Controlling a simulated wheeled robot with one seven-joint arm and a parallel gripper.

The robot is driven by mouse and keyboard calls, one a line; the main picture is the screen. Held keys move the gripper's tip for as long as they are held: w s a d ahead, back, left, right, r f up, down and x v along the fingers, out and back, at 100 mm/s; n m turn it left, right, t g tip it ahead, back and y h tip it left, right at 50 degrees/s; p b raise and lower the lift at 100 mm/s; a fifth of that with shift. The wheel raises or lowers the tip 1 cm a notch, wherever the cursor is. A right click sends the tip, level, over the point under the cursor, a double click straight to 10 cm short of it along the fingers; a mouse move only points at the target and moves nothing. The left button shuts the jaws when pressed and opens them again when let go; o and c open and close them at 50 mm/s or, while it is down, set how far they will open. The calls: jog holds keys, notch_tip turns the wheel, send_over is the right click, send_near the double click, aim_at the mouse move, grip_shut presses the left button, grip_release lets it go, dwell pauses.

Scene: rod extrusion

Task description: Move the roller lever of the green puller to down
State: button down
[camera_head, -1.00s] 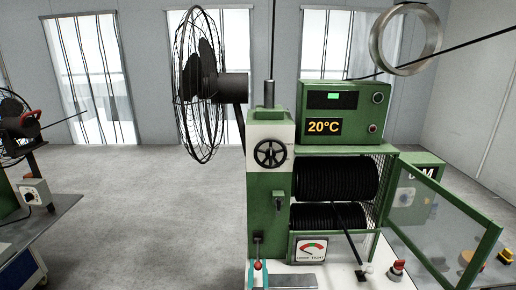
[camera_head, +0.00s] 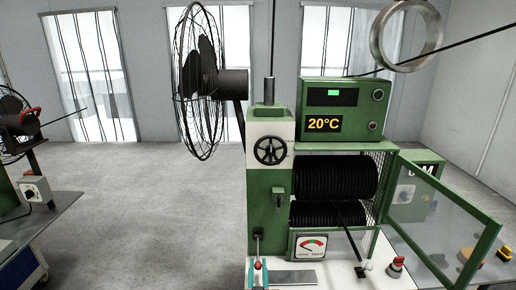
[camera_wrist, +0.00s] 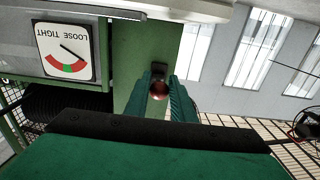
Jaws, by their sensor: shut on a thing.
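The green puller (camera_head: 265,210) stands right of centre in the head view, with black rollers (camera_head: 335,178) inside it. A lever with a red ball knob (camera_head: 258,266) hangs on its lower front, left of the dial. The knob also shows in the wrist view (camera_wrist: 159,90), between my fingertips. My gripper (camera_wrist: 161,98) has teal fingers shut on this knob. In the head view its fingertips (camera_head: 257,275) show at the bottom edge, on both sides of the knob. A LOOSE/TIGHT dial (camera_head: 311,246) is beside the lever; it shows upside down in the wrist view (camera_wrist: 67,50).
An open glazed door (camera_head: 440,220) sticks out to the right of the puller. A second lever with a white knob (camera_head: 369,265) and a red button (camera_head: 397,264) are at lower right. A fan (camera_head: 200,82) stands behind left. The floor at left is open.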

jog(key=shift+w+f, duration=0.1)
jog(key=shift+f, duration=0.3)
jog(key=shift+w+f, duration=0.3)
jog(key=shift+f, duration=0.4)
jog(key=shift+w+f, duration=0.1)
jog(key=shift+f, duration=0.05)
dwell(0.3)
jog(key=shift+w+f, duration=0.3)
jog(key=shift+f, duration=0.15)
jog(key=c, duration=1.4)
grip_release()
jog(key=shift+f, duration=0.1)
jog(key=shift+c, duration=0.2)
jog(key=s, duration=1)
jog(key=shift+s, duration=0.4)
